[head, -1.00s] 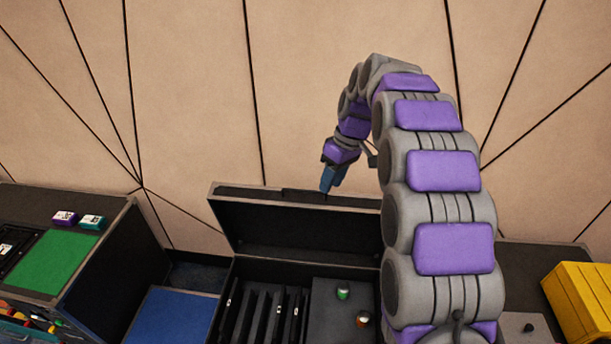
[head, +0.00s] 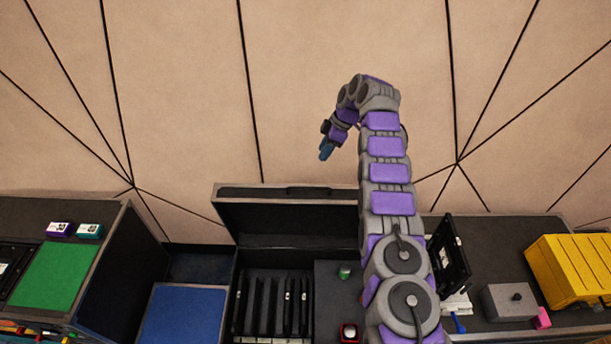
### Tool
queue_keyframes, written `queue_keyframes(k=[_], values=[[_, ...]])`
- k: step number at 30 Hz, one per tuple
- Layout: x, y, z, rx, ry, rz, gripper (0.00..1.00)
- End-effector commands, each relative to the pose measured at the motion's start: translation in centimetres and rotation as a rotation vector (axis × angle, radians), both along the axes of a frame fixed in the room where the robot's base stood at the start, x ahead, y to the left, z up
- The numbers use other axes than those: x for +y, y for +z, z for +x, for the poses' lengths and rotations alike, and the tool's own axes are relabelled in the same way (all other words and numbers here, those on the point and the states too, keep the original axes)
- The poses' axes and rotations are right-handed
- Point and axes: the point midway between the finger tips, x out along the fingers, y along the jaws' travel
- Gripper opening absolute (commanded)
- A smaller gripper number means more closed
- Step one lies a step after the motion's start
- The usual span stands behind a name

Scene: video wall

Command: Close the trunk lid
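The black trunk (head: 236,300) stands open in the lower middle of the head view. Its lid (head: 272,219) is raised at the back, near the wall, with a dark handle (head: 308,191) on its top edge. My gripper (head: 325,153) is above the lid's top edge and apart from it in the picture, with blue fingertips pointing down. The fingers are too small to tell open from shut. My arm covers the right part of the trunk and lid.
Inside the trunk are several dark upright dividers (head: 270,304), a green-topped can (head: 344,271) and a red item with a white top (head: 349,333). A counter with a green mat (head: 55,275) stands left. A blue panel (head: 183,313) lies between. A yellow case (head: 568,268) and grey box (head: 515,301) are right.

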Motion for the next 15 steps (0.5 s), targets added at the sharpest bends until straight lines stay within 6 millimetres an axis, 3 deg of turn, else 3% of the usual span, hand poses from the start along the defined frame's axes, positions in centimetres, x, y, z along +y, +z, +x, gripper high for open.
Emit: queue_keyframes(k=[8,15], values=[[-0.7,-1.1,0.3,-0.018,0.035,0.013,0.38],[1.0,-3.4,0.2,-0.017,0.036,0.006,0.38]])
